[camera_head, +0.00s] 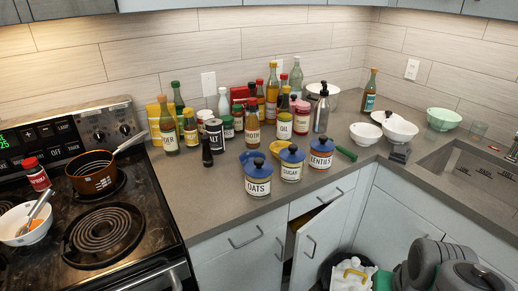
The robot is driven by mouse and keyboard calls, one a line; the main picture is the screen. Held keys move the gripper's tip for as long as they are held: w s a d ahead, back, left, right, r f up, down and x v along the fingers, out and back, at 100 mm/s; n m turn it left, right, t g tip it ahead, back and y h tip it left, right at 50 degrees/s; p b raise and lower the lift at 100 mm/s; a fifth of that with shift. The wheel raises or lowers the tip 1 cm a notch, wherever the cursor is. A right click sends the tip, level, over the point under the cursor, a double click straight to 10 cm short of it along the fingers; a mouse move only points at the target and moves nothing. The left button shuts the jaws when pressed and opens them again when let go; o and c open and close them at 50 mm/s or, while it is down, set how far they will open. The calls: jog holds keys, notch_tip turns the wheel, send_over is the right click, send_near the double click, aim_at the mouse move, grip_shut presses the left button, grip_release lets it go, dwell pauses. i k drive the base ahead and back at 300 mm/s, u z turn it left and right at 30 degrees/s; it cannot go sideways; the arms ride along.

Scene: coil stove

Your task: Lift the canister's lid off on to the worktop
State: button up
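Three white canisters with blue lids and dark knobs stand in a row on the grey worktop (222,206), near its front edge. The left one is labelled OATS (258,187), the middle one SUGAR (291,172) and the right one LENTILS (320,162). The oats lid (257,170), the sugar lid (292,155) and the lentils lid (322,144) all sit on their canisters. My gripper is not in view. Only grey rounded parts of my arm show at the lower right.
Bottles and jars crowd the worktop behind the canisters. A blue item (247,155) and a yellow item (280,147) lie close behind them. The stove (80,225) holds a pan (92,176). Bowls (399,131) stand right. Bare worktop lies left of OATS.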

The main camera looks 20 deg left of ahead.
aim_at(290, 154)
jog(key=u, duration=0.75)
jog(key=i, duration=0.7)
jog(key=u, duration=0.7)
